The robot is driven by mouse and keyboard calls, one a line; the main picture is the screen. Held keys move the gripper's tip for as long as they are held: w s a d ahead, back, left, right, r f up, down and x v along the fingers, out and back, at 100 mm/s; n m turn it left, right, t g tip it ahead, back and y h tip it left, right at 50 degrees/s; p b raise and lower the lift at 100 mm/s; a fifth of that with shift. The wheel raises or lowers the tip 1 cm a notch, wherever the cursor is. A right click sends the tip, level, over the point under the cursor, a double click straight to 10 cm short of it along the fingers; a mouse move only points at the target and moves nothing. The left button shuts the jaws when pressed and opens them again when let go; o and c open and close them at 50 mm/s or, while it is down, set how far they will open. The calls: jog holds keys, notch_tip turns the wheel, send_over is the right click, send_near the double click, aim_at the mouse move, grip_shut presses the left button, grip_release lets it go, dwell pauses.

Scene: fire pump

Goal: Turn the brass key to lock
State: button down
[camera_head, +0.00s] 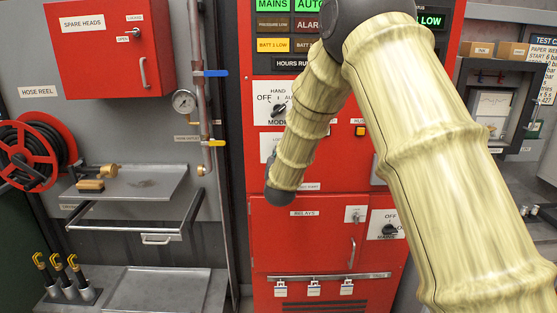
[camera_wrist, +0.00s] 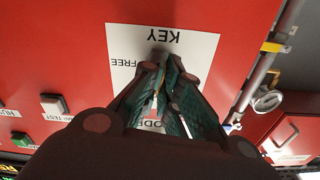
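In the wrist view, my gripper (camera_wrist: 168,75) points at a white plate (camera_wrist: 205,45) on the red panel. The plate reads KEY and FREE, upside down. The two fingers with teal inner pads stand close together over the middle of the plate. A dark shape shows at their tips, and a small yellowish sliver lies between them. I cannot make out the brass key or whether the fingers hold it. In the head view, my arm hides the gripper, and only the left edge of a white plate (camera_head: 267,147) shows beside the arm.
The MODE selector (camera_head: 279,110) is above that plate. The RELAYS door (camera_head: 305,240) with its small lock plate (camera_head: 355,214) lies below. At left are the SPARE HEADS cabinet (camera_head: 105,60), a hose reel (camera_head: 35,150), pipework with a gauge (camera_head: 184,101) and a metal shelf (camera_head: 140,185).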

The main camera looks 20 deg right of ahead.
jog(key=shift+f+n+b, duration=0.25)
jog(key=shift+n+b, duration=0.05)
jog(key=shift+n, duration=0.8)
jog(key=c, duration=1.7)
grip_release()
jog(key=shift+o, duration=0.2)
jog(key=shift+r, duration=0.1)
jog(key=v, duration=1.2)
